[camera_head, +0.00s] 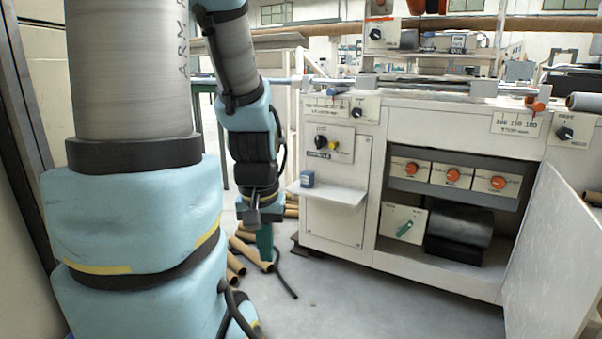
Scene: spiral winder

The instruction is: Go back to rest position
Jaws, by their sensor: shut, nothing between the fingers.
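My arm hangs down on the left of the head view, beside the winder. My gripper (265,254) is at its lower end and points down, shut and empty. It is to the left of the white winder cabinet (333,215) and apart from it. Behind and below the gripper, brown cardboard tubes (248,250) lie on the floor.
The cabinet has a small shelf (334,193) with a blue item (307,179), sticking out toward my arm. An open cabinet door (548,265) stands at the right. Orange knobs (453,174) sit inside the cabinet. The grey floor (370,305) in front is clear.

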